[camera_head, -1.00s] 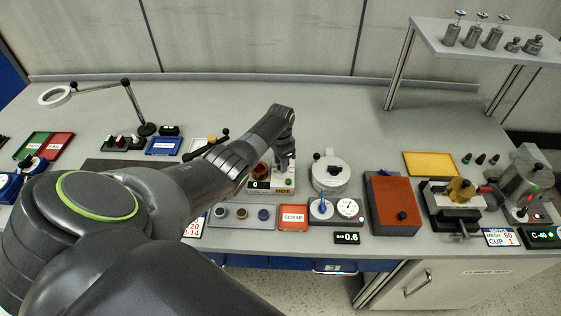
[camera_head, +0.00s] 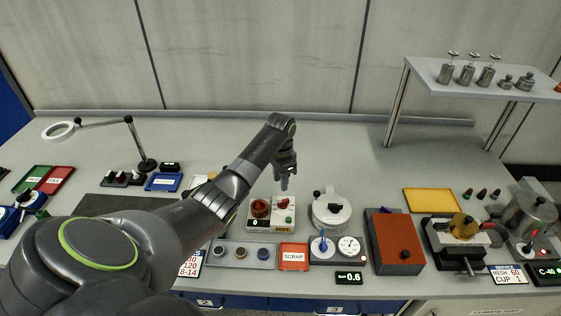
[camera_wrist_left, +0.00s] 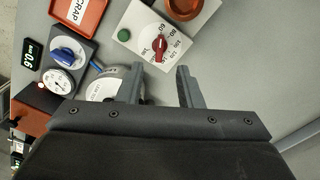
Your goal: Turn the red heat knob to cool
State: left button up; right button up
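The red heat knob (camera_head: 283,203) sits on a cream-coloured heater box (camera_head: 262,227) near the middle of the bench. In the left wrist view the knob (camera_wrist_left: 160,44) stands on a white dial with printed numbers; its exact setting is too small to read. A green button (camera_wrist_left: 124,35) and a brown-orange round cup (camera_wrist_left: 175,13) are on the same box. My left gripper (camera_head: 285,187) points down just above and behind the knob, apart from it. In the wrist view its two fingers (camera_wrist_left: 162,86) are spread with nothing between them. My right gripper is not in view.
A round white-lidded device (camera_head: 331,210) stands right of the heater. In front are a red scrap tray (camera_head: 293,257), a blue-knob gauge unit (camera_head: 335,249) and a grey tray of small cups (camera_head: 240,254). The bench behind the gripper is clear.

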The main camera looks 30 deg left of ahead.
pick_arm(q)
notch_tip(320, 180, up, 8)
jog(key=b, duration=0.1)
jog(key=shift+f, duration=0.15)
dwell(0.4)
